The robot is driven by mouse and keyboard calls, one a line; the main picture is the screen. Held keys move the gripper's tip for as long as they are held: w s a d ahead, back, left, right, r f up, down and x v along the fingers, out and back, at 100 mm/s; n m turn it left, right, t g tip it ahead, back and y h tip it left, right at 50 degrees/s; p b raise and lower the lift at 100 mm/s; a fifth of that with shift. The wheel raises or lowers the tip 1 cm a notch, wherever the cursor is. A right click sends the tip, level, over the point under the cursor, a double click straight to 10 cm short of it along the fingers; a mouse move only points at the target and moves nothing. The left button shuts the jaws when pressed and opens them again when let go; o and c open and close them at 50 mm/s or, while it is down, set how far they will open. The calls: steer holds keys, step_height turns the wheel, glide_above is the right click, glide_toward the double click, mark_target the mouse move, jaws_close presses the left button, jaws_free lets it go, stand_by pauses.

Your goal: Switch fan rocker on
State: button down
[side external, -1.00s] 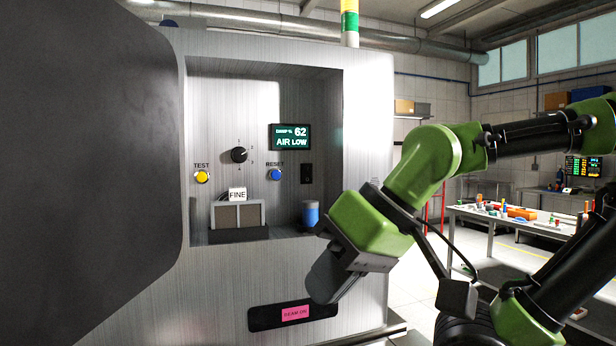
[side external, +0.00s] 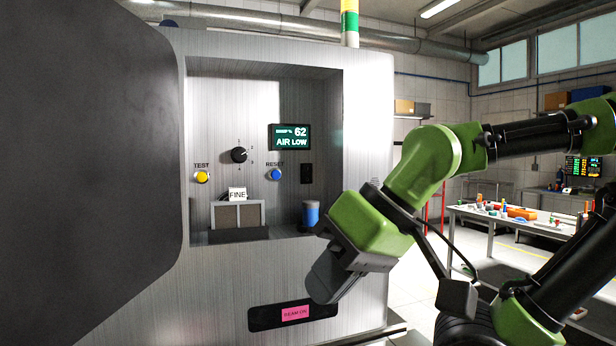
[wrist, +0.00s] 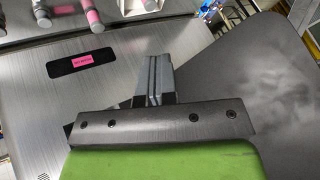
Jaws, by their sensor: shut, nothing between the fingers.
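The likely fan rocker is a small black switch (side external: 307,173) on the recessed back panel, right of the blue RESET button (side external: 276,174). Its on or off position is too small to tell. The screen (side external: 290,137) above reads 62 and AIR LOW. My gripper (side external: 322,297) is below and in front of the recess, right of the pink BEAM ON label (side external: 295,313), apart from the switch. In the wrist view my gripper's fingers (wrist: 158,62) are together with nothing between them. The switch cannot be made out in the wrist view.
A yellow TEST button (side external: 202,177), a black selector knob (side external: 239,155) and a box labelled FINE (side external: 238,214) are in the recess. A large dark door (side external: 90,180) hangs open at left.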

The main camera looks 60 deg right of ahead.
mark_target(307, 168)
steer(key=w+d+r+m+t+h, duration=0.35)
steer(key=w+d+m+h, duration=0.25)
steer(key=w+d+m, duration=0.45)
steer(key=s+d+r+m+t+h, duration=0.1)
steer(key=d+r+m+t+h, duration=0.2)
steer(key=d+m+h, duration=0.6)
steer(key=shift+s+d+r+m+h, duration=0.15)
steer(key=shift+s+d+m+h, duration=0.2)
steer(key=shift+d+m, duration=2.3)
steer(key=shift+w+d+n, duration=0.15)
steer(key=shift+d+n, duration=0.75)
steer(key=x, duration=1.4)
steer(key=shift+r, duration=0.15)
